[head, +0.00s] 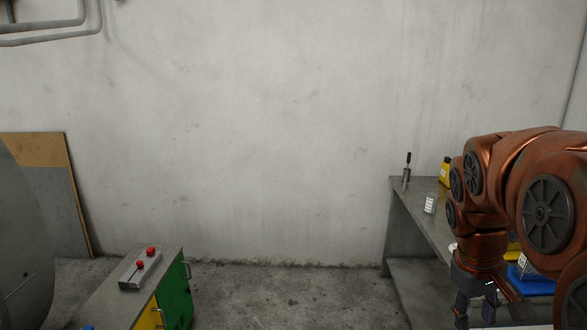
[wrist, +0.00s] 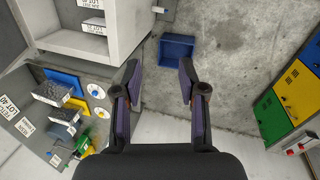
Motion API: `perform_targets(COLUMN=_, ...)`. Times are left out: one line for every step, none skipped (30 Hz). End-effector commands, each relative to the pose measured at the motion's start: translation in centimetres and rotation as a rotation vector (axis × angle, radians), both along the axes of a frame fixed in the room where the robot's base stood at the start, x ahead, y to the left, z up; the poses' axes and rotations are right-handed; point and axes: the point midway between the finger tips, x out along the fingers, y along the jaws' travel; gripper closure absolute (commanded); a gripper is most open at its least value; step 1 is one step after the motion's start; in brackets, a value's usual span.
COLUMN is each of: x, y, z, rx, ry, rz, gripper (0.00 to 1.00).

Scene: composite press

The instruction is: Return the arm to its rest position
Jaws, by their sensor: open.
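My copper-coloured arm (head: 500,180) fills the right side of the head view, bent so that its wrist hangs down. My gripper (head: 475,308) points downward at the lower right, in front of the grey bench. In the wrist view my gripper (wrist: 160,70) has its two purple-sided fingers spread apart, with nothing between them. Bare concrete floor shows beyond the fingertips.
The grey bench (head: 410,205) carries a yellow container (head: 445,170) and a white labelled block (head: 430,205). A blue bin (wrist: 177,50) stands on the floor. A cabinet with green and yellow doors (head: 175,295) bears a red-button box (head: 140,270). Central floor is clear.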

Motion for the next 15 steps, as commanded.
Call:
perform_targets(x=-1.3, y=2.0, z=-0.9, rx=0.023, ry=0.006, rz=0.005, gripper=0.59)
perform_targets(x=-2.0, y=3.0, z=-1.4, rx=0.037, ry=0.010, rz=0.003, gripper=0.59)
perform_targets(x=-3.0, y=4.4, z=-2.2, rx=0.054, ry=0.016, rz=0.002, gripper=0.59)
perform_targets(x=-3.8, y=5.4, z=-2.8, rx=0.069, ry=0.023, rz=0.000, gripper=0.59)
perform_targets(x=-4.7, y=6.4, z=-3.3, rx=0.082, ry=0.028, rz=-0.002, gripper=0.59)
perform_targets(x=-5.8, y=7.6, z=-4.0, rx=0.099, ry=0.035, rz=-0.006, gripper=0.59)
perform_targets(x=-6.7, y=8.6, z=-4.7, rx=0.112, ry=0.045, rz=-0.010, gripper=0.59)
perform_targets(x=-7.7, y=9.4, z=-5.2, rx=0.125, ry=0.053, rz=-0.013, gripper=0.59)
perform_targets(x=-8.8, y=10.6, z=-5.9, rx=0.140, ry=0.060, rz=-0.018, gripper=0.59)
perform_targets(x=-9.8, y=11.3, z=-6.5, rx=0.151, ry=0.069, rz=-0.021, gripper=0.59)
perform_targets(x=-10.7, y=12.1, z=-7.0, rx=0.161, ry=0.077, rz=-0.025, gripper=0.59)
perform_targets(x=-11.8, y=12.9, z=-7.7, rx=0.173, ry=0.086, rz=-0.030, gripper=0.59)
perform_targets(x=-12.6, y=13.4, z=-8.1, rx=0.181, ry=0.092, rz=-0.034, gripper=0.59)
perform_targets(x=-13.4, y=14.0, z=-8.5, rx=0.189, ry=0.098, rz=-0.039, gripper=0.59)
perform_targets(x=-14.2, y=14.5, z=-9.0, rx=0.198, ry=0.105, rz=-0.043, gripper=0.59)
